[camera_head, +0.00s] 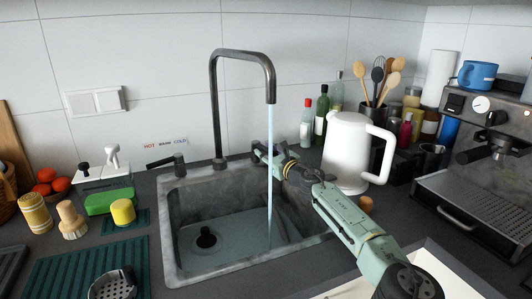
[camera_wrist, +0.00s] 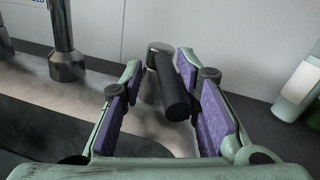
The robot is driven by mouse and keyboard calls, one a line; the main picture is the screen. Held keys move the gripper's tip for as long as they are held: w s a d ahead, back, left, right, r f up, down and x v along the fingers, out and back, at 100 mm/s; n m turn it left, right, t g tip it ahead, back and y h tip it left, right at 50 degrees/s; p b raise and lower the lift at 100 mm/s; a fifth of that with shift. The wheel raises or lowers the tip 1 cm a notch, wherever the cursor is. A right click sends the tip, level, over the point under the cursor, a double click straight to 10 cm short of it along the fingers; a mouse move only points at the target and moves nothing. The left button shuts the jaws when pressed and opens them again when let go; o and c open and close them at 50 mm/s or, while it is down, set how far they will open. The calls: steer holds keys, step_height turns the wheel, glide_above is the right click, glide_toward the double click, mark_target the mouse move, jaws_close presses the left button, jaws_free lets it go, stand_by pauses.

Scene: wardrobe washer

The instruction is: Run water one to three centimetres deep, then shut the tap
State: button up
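The grey sink (camera_head: 205,198) has a tall dark tap (camera_head: 213,110), and a thin stream of water (camera_head: 270,170) falls from its spout into the basin. A layer of greyish water (camera_head: 240,236) lies on the floor around a dark drain piece (camera_head: 206,239); I cannot read its depth. A lever with a dark handle (camera_head: 165,160) stands left of the spout's base. In the wrist view, another dark-handled lever (camera_wrist: 172,92) stands right of the spout's base (camera_wrist: 66,62). My gripper (camera_head: 262,152) is open around this lever, its purple pads (camera_wrist: 165,110) on either side, with a clear gap on the left.
A white kettle (camera_head: 345,150), bottles (camera_head: 321,112) and a coffee machine (camera_head: 490,150) crowd the right. HOT, WARM, COLD lettering (camera_head: 164,143) marks the wall.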

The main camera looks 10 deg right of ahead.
steer(key=shift+s+d+r, duration=0.1)
steer(key=shift+r, duration=0.05)
steer(key=shift+s+d, duration=0.1)
steer(key=shift+s, duration=0.1)
steer(key=v, duration=0.7)
steer(key=shift+r, duration=0.15)
steer(key=shift+c, duration=0.4)
